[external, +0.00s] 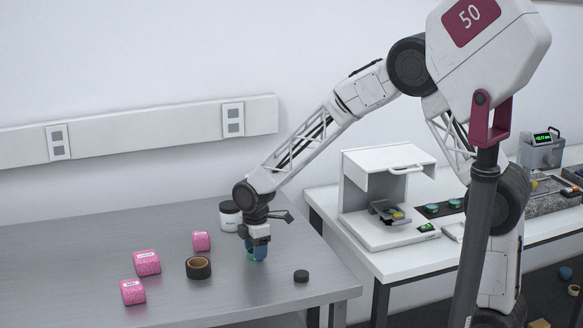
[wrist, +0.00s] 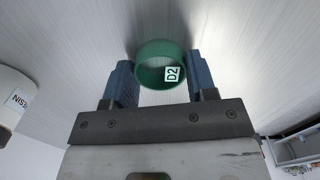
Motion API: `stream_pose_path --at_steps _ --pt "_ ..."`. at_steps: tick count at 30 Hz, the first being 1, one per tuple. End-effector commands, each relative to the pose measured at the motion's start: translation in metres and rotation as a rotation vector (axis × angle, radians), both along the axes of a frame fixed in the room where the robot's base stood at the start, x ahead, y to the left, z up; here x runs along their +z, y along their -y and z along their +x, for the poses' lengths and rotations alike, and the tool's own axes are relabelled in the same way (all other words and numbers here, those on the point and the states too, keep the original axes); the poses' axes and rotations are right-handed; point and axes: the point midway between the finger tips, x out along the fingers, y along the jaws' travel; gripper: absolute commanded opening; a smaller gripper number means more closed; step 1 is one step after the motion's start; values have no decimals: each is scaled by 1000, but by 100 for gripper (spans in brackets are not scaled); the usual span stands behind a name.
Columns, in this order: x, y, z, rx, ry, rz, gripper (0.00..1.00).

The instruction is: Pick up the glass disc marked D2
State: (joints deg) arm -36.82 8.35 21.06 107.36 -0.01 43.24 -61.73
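The glass disc marked D2 (wrist: 160,52) is green, with a white D2 label on the face toward the wrist camera. In the wrist view it sits between the two blue fingers of my gripper (wrist: 161,80), with a finger against each side and no clear gap. In the external view my gripper (external: 256,252) points down low over the grey table, and only a bit of green shows at its fingers. I cannot tell whether the disc touches the table.
A white tub (external: 230,216) stands close behind my gripper. A white instrument (external: 385,195) stands on the right bench.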

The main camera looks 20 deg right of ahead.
Motion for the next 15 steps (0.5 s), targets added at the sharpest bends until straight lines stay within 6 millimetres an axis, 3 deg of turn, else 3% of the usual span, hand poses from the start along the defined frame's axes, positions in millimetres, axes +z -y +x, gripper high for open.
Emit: stream_pose_path --at_steps 3,15 --pt "0 0 0 0 0 0 28" --pt "5 0 0 0 1 0 28"
